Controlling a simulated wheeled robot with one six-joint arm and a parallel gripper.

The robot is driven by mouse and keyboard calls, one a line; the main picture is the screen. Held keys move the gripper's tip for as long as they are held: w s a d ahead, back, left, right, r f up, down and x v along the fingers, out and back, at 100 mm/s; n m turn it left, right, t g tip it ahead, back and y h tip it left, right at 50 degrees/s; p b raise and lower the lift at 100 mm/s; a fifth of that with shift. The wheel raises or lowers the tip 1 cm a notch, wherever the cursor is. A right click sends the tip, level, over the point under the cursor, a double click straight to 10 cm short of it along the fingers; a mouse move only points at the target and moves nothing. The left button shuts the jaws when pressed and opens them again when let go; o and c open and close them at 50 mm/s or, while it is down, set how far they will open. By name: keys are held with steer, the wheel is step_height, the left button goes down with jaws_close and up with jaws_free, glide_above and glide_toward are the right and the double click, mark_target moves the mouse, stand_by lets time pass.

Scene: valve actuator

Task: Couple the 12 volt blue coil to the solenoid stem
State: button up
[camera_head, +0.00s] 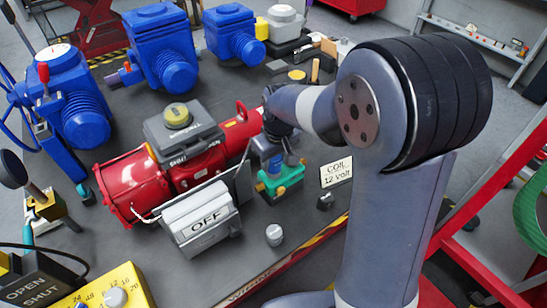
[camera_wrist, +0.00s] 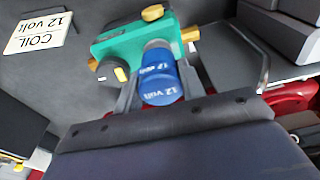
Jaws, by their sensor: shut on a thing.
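The blue coil (camera_wrist: 160,82), marked "12 volt", is between the fingers of my gripper (camera_wrist: 158,72) in the wrist view. My gripper is shut on it. The green solenoid valve body (camera_wrist: 130,40) with brass ends lies just beyond the coil, and the coil's far end overlaps it in the picture. The stem is hidden, so I cannot tell whether the coil is around it or above it. In the head view, my gripper (camera_head: 282,158) is low over the green valve body (camera_head: 281,184), and the coil is mostly hidden there.
A "COIL 12 volt" card (camera_head: 337,170) stands right of the valve, with a small black part (camera_head: 325,201) before it. The grey "OFF" box (camera_head: 200,217) and red actuator (camera_head: 125,186) are close on the left. A small grey knob (camera_head: 274,235) stands at the front.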

mark_target(277, 160)
steer(key=shift+f+b, duration=0.7)
steer(key=shift+f, duration=0.3)
steer(key=o, duration=1.1)
steer(key=shift+r, duration=0.2)
steer(key=r, duration=0.3)
steer(key=s+r, duration=0.1)
steer(key=r, duration=0.6)
steer(key=shift+s+d+r+b, duration=0.25)
steer(key=shift+d+b, duration=0.1)
steer(key=shift+d, duration=0.05)
steer(key=shift+w+a+f+p, duration=0.1)
steer(key=shift+w+f, duration=0.1)
steer(key=shift+f, duration=1.25)
steer(key=shift+w+a+f+p, duration=0.1)
steer(key=shift+w+f, duration=0.1)
steer(key=shift+f, duration=1.2)
steer(key=shift+w+a+f+p, duration=0.1)
steer(key=shift+w+f, duration=0.1)
steer(key=shift+f, duration=1.25)
